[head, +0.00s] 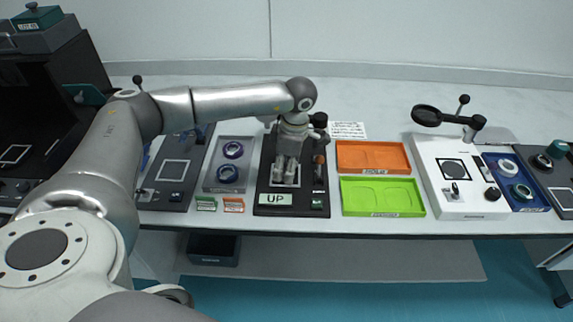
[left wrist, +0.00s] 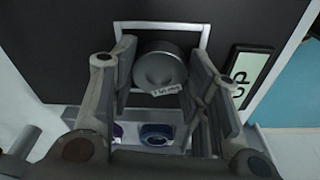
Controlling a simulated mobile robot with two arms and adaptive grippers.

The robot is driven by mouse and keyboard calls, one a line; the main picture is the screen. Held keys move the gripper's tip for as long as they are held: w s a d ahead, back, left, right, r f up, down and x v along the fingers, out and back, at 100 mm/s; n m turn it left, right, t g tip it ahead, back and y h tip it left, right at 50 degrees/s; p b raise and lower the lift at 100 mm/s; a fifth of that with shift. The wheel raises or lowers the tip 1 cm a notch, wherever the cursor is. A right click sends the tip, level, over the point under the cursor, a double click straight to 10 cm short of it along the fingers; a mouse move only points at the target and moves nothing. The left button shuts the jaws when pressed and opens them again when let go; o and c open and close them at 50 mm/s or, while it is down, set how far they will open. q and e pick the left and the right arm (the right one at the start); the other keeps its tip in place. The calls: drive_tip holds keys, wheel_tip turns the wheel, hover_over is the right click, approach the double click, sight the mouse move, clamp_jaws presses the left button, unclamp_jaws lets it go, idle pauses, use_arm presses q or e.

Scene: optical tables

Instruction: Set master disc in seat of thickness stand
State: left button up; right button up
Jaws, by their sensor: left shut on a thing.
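The thickness stand (head: 263,190) is a black base with a lit panel reading UP (head: 275,198) at its front. In the left wrist view the stand (left wrist: 75,70) is dark, with a white square outline (left wrist: 162,26) on it. My left gripper (head: 285,178) points down over that square. It is shut on a grey metal disc (left wrist: 158,66) with a small printed label, held between its fingers (left wrist: 160,78). The disc appears inside or just above the square; whether it touches the seat cannot be told. The fingers hide it in the head view. My right gripper is not in view.
A grey tray (head: 246,143) with two dark-ringed pieces stands left of the stand. Orange (head: 373,142) and green (head: 382,212) trays lie to the right. Farther right are a white instrument (head: 428,160) with a magnifier and a blue tray (head: 528,205). Small signs stand by the front edge.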

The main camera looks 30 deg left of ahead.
use_arm(q)
drive_tip(key=shift+s+f+b, duration=0.15)
drive_tip(key=shift+f+b, duration=0.3)
drive_tip(key=o, duration=1)
drive_tip(key=shift+s+d+f, duration=0.1)
drive_tip(key=shift+o, duration=1)
drive_tip(key=shift+f, duration=0.1)
drive_tip(key=shift+r+p, duration=0.3)
drive_tip(key=shift+r, duration=0.1)
wheel_tip(320, 180, up, 13)
drive_tip(key=w+d+b, duration=0.1)
drive_tip(key=shift+d+f, duration=0.15)
drive_tip(key=shift+f, duration=0.05)
